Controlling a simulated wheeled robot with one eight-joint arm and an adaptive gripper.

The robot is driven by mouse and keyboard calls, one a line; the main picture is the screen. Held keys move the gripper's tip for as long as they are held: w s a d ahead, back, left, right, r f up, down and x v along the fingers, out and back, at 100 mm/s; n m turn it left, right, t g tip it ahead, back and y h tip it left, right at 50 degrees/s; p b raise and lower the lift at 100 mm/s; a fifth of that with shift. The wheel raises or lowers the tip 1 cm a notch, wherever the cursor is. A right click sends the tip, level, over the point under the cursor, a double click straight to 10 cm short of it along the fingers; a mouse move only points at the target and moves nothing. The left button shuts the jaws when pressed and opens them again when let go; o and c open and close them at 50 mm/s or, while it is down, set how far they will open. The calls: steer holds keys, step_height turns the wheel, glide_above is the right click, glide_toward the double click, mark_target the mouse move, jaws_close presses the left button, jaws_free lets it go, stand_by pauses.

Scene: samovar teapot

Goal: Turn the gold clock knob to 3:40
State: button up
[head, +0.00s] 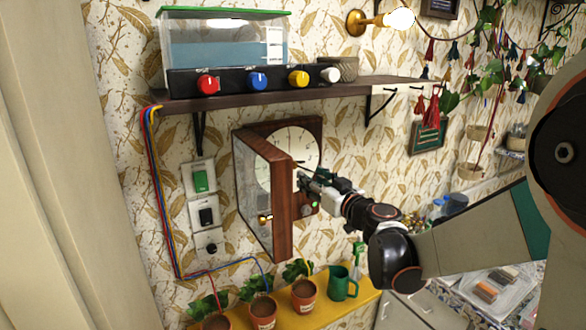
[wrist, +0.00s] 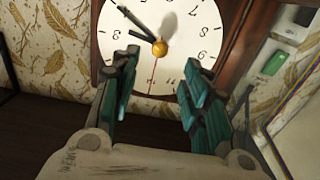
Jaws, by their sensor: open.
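The wall clock (head: 313,141) has a brown wooden case and a white dial, and its door (head: 265,190) stands open in the head view. In the wrist view the dial (wrist: 205,48) appears upside down. The gold knob (wrist: 160,48) sits at its centre, with a long dark hand (wrist: 135,22) and a shorter dark hand (wrist: 140,36) both toward the upper left and a thin red hand running down. My gripper (wrist: 160,70) is open, its teal fingers either side of and below the knob, apart from it. It also shows at the dial in the head view (head: 304,178).
A shelf (head: 250,96) above the clock holds a tank (head: 225,50) and a black panel with coloured knobs. Switches (head: 205,210) are on the wall left of the clock. Potted plants (head: 262,310) and a green watering can (head: 340,283) stand on the yellow ledge below.

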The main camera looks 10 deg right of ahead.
mark_target(296, 167)
steer(key=x, duration=0.9)
steer(key=shift+w+a, duration=0.1)
steer(key=shift+w, duration=0.2)
jaws_close()
